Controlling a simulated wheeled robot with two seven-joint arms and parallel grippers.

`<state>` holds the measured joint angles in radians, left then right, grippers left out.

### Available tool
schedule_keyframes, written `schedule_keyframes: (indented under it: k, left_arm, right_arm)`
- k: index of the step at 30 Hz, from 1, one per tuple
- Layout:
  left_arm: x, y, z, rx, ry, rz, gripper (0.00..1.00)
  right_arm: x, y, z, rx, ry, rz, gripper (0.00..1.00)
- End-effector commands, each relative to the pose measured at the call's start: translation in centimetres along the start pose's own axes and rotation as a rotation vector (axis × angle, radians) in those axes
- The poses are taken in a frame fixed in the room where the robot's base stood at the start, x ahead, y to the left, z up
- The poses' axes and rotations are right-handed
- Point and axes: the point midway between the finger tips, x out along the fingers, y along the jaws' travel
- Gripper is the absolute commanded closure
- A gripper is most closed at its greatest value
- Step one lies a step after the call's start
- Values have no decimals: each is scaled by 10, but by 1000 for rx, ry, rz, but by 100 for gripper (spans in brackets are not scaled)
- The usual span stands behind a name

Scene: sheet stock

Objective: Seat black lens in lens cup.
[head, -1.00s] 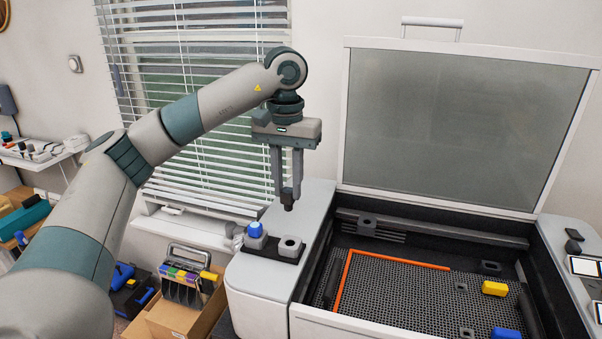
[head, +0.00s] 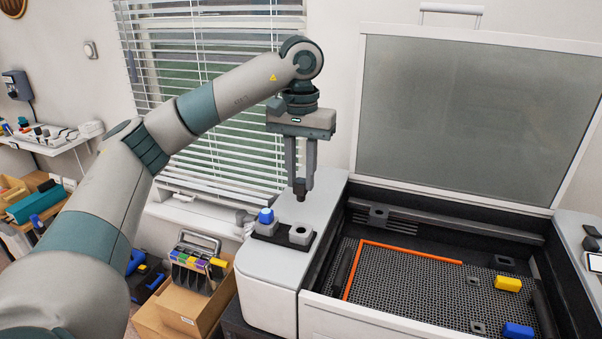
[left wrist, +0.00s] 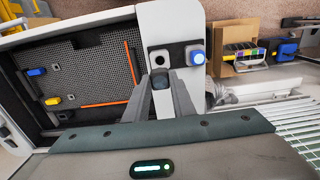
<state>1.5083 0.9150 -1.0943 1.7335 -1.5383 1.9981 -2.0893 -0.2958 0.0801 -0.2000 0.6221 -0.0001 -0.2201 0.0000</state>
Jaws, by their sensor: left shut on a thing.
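My left gripper (head: 300,184) is shut on the black lens (head: 300,194), a small dark piece pointing down between the fingertips. It hangs above the lens cup (head: 301,231), a grey block with a dark round hole, with a gap between them in the head view. In the left wrist view the black lens (left wrist: 160,79) shows between the fingers, just below the empty-looking cup (left wrist: 160,57) in the picture. A blue lens (head: 266,215) sits in a second cup beside it, also seen in the left wrist view (left wrist: 197,57). My right gripper is not in view.
Both cups stand on a black holder (head: 282,239) on the machine's light grey side ledge (head: 268,285). To the right is an open machine bed (head: 400,290) with an orange strip, a yellow block (head: 508,284) and a blue block (head: 518,331). Its lid (head: 470,115) is raised.

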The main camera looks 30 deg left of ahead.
Motion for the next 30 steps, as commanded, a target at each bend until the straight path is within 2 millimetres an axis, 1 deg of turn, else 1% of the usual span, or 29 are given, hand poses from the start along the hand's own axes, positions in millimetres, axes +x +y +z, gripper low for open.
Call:
schedule_keyframes:
  k: [1, 3, 18, 24, 30]
  left_arm:
    - [7, 0, 0, 0, -1, 0, 99]
    - [13, 0, 0, 0, -1, 0, 99]
    - [47, 0, 0, 0, 0, 0, 99]
    - [54, 0, 0, 0, 0, 0, 99]
    - [55, 0, 0, 0, 1, 0, 99]
  right_arm:
    - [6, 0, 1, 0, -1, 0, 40]
    - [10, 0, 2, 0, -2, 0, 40]
    - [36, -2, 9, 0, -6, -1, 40]
    - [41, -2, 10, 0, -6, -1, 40]
    - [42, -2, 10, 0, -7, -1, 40]
